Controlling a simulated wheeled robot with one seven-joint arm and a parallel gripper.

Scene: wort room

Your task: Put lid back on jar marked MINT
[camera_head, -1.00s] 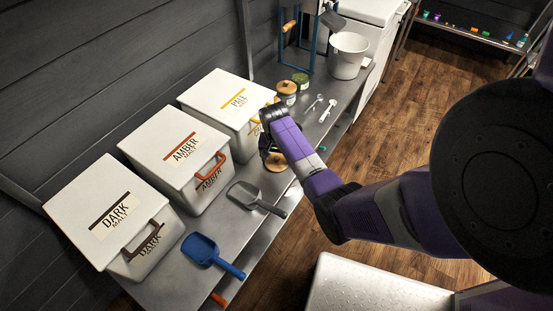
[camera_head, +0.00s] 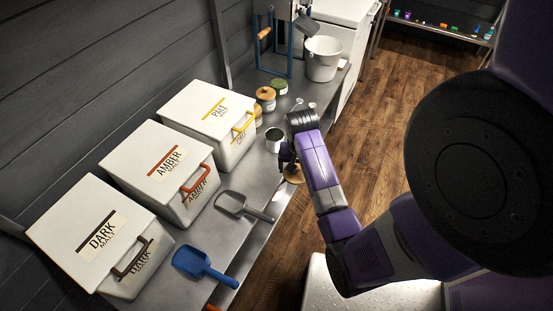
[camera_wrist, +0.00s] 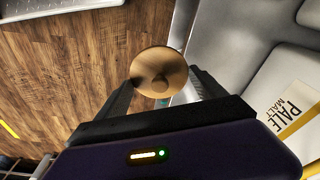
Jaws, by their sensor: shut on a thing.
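My gripper (camera_head: 288,164) is shut on a round wooden lid (camera_head: 293,177) and holds it at the front edge of the steel bench. In the wrist view the lid (camera_wrist: 160,66) sits between the two fingers (camera_wrist: 163,88), its knob showing. An open jar (camera_head: 274,138) with dark green contents stands on the bench just behind and left of my gripper. No label on it can be read from here, so I cannot tell whether it is marked MINT.
Several other jars (camera_head: 265,94) stand behind the open one. Malt bins (camera_head: 172,163) line the wall. A grey scoop (camera_head: 232,202) and a blue scoop (camera_head: 193,262) lie in front. A white bucket (camera_head: 323,62) stands at the far end. Wood floor (camera_head: 360,160) is at right.

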